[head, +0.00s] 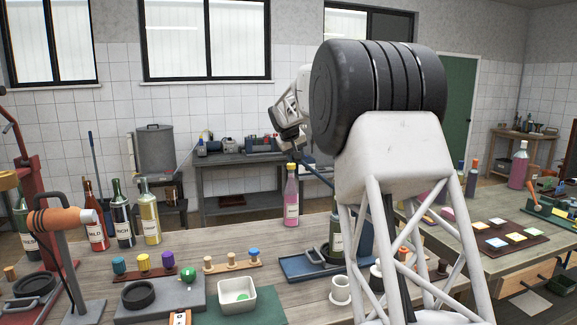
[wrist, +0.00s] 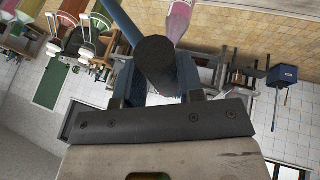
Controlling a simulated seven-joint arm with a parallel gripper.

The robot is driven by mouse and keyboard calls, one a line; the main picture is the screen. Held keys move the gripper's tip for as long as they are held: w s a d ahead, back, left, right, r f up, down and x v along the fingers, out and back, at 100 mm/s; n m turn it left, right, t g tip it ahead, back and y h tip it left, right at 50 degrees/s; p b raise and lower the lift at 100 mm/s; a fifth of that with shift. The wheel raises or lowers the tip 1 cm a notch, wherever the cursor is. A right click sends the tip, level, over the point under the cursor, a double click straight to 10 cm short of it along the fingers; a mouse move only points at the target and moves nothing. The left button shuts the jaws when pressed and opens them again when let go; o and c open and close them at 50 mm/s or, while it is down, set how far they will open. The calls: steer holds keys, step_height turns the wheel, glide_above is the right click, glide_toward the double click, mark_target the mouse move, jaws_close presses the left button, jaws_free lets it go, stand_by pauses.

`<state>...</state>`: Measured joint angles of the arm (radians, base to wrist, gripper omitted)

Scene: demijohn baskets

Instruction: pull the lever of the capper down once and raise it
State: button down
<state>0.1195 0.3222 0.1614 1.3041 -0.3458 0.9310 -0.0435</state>
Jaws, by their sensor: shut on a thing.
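The blue capper's base (head: 298,268) stands on the near table, right of centre, with a black ring on it. A dark green bottle (head: 337,232) stands at the base; my arm hides part of it and most of the capper's column. The capper's lever (head: 319,175) slopes up to the left, with its end at my gripper (head: 297,150). In the wrist view, the lever's black round-ended grip (wrist: 157,58) sits between the fingers of my gripper (wrist: 160,88), which is shut on it. A pink bottle (head: 291,200) stands just left of the capper, below my gripper.
A red capper (head: 32,175) stands at the far left, near an orange-handled tool (head: 62,222). Several bottles (head: 122,225) stand beside it. A grey block (head: 160,302), a white bowl (head: 237,294) and stoppers (head: 232,262) occupy the front. Bare tabletop lies left of the pink bottle.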

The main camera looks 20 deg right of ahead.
steer(key=shift+d+r, duration=0.45)
steer(key=shift+d, duration=0.2)
steer(key=shift+d+r, duration=0.45)
steer(key=shift+d, duration=0.15)
steer(key=shift+d+r, duration=0.45)
steer(key=shift+d, duration=0.4)
steer(key=c, duration=1)
jaws_free()
steer(key=shift+d, duration=0.15)
steer(key=shift+c, duration=0.2)
steer(key=shift+o, duration=0.9)
steer(key=shift+a+r, duration=0.2)
steer(key=shift+a+r, duration=0.1)
steer(key=shift+r, duration=0.05)
